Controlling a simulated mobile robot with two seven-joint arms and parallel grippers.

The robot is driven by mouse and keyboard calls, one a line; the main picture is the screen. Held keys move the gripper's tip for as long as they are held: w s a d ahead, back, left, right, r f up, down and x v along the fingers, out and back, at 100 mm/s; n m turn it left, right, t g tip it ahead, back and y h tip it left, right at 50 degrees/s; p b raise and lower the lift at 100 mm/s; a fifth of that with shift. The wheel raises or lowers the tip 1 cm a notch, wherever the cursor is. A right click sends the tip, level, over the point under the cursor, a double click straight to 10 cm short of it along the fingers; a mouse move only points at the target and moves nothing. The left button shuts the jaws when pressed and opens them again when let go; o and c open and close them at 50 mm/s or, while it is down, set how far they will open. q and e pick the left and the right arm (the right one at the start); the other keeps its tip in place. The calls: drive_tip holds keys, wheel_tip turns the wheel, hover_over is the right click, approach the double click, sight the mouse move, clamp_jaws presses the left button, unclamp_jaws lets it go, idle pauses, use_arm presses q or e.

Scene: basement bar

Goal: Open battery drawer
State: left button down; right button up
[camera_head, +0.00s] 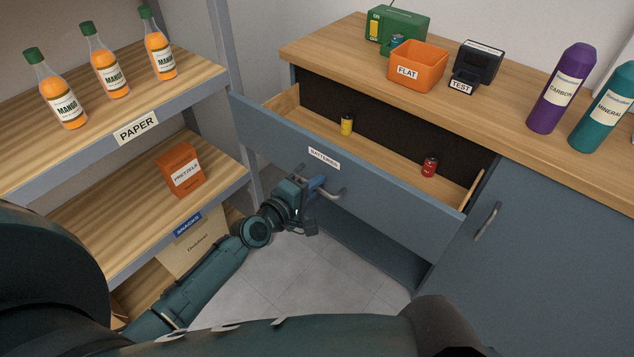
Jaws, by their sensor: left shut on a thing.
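The battery drawer (400,203) is a blue-grey drawer front with a small white label. It stands pulled out from the cabinet, and its wooden inside shows. A yellow battery (347,125) and a red battery (429,167) stand upright in it, well apart. My left gripper (315,188) is at the drawer front, shut on the metal drawer handle (336,194) near its left end. The gripper partly hides the handle. My right gripper is not in view; a dark arm part crosses the bottom of the picture.
Left shelves hold mango bottles (106,65) and a pretzel box (181,170). Grey floor (300,280) is clear.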

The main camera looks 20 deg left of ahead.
use_arm(q)
drive_tip(key=shift+s, duration=0.15)
drive_tip(key=c, duration=1.6)
unclamp_jaws()
drive_tip(key=shift+c, duration=0.2)
drive_tip(key=v, duration=1.3)
drive_tip(key=shift+s, duration=0.1)
